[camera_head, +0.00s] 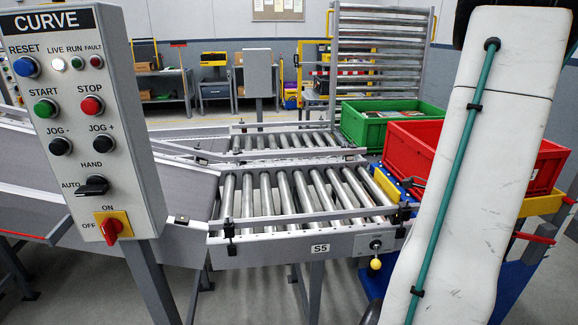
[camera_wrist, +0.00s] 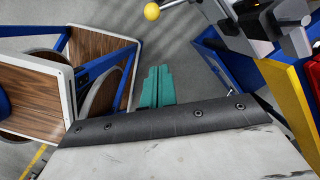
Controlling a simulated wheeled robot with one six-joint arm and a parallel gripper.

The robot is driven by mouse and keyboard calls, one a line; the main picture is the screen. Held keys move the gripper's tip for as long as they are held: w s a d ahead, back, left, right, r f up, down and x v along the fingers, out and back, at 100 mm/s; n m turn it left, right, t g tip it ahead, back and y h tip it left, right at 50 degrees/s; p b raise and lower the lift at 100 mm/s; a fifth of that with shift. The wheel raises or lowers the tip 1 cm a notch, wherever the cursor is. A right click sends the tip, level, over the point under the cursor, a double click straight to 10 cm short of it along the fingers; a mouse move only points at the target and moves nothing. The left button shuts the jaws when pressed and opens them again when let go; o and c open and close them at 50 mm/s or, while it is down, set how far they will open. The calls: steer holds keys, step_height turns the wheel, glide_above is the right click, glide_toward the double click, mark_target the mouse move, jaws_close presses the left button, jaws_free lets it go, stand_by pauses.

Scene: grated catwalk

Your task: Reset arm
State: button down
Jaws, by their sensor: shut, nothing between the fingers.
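My white arm with a teal hose fills the right side of the head view, upright in front of the red crate. Its gripper end is not visible there. In the wrist view, my gripper (camera_wrist: 157,86) shows as two teal fingers beyond a black-edged white cover. The fingers lie side by side, shut, with nothing between them. Grey floor shows around them, and they appear to touch nothing.
A control panel (camera_head: 83,125) stands close at left. A roller conveyor (camera_head: 290,195) crosses the middle. A red crate (camera_head: 410,165) and a green crate (camera_head: 365,128) stand at right. In the wrist view, a blue-framed wood-panelled cart (camera_wrist: 32,95) is left and a yellow bar (camera_wrist: 290,100) right.

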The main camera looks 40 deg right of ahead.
steer(key=a+r+n, duration=0.6)
steer(key=a+n, duration=0.4)
steer(key=a, duration=0.3)
steer(key=w+a+r+n, duration=0.1)
steer(key=a+r+n, duration=0.6)
steer(key=a+n, duration=0.3)
steer(key=a+r+n+h, duration=0.1)
steer(key=a+r+n, duration=0.5)
steer(key=a, duration=1.1)
steer(key=shift+w+r+n+g, duration=0.15)
steer(key=shift+w+n+g, duration=0.25)
steer(key=shift+n, duration=1.8)
